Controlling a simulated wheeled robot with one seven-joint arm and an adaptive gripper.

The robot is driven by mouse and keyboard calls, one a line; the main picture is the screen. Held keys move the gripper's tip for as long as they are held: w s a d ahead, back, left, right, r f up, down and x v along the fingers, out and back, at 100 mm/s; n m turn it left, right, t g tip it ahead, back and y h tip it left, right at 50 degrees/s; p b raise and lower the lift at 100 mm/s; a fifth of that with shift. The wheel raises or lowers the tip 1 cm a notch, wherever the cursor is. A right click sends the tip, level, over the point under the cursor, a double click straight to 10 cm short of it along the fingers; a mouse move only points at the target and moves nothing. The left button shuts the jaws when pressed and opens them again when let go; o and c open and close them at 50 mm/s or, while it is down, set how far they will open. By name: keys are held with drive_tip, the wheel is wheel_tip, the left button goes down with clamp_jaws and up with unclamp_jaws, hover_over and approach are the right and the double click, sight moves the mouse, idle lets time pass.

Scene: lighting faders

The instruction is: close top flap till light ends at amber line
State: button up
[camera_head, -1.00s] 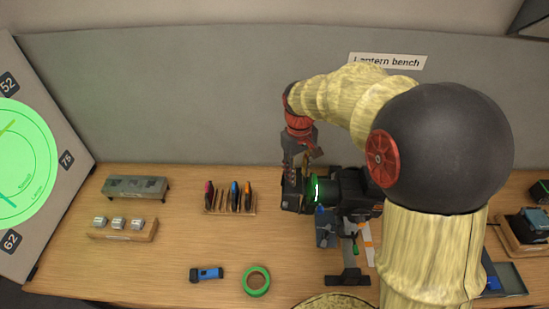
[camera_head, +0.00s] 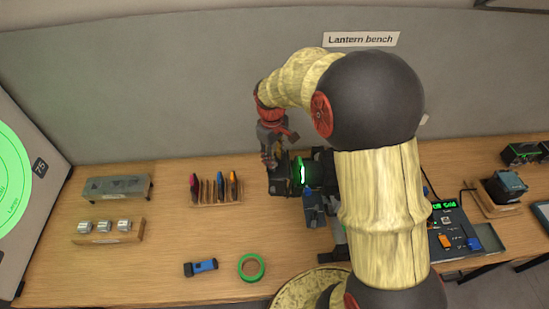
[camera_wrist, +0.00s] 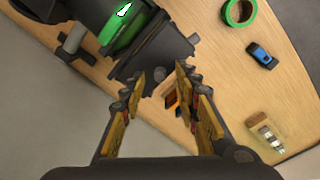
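The black lantern (camera_head: 318,166) stands on the bench with a green-lit lens, partly hidden behind my arm. Its dark flaps (camera_head: 281,180) are on its left side. In the wrist view, a dark flap plate (camera_wrist: 162,45) lies just beyond my fingertips, with a small round knob (camera_wrist: 158,74) between or just past them. My gripper (camera_head: 270,160) is above the flaps; in the wrist view (camera_wrist: 163,77) its fingers are apart. I cannot tell whether they touch the flap. The green light (camera_head: 10,180) falls on the board (camera_head: 48,215) at the left, cut by the frame edge. No amber line shows now.
A pen rack (camera_head: 217,192), grey stand (camera_head: 117,188), block with small jars (camera_head: 108,232), blue torch (camera_head: 201,267) and green tape roll (camera_head: 251,267) lie left and front. A control console (camera_head: 452,232) is at the right. Bench between rack and lantern is clear.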

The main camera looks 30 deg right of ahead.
drive_tip(key=shift+f, duration=0.55)
drive_tip(key=c, duration=0.7)
clamp_jaws()
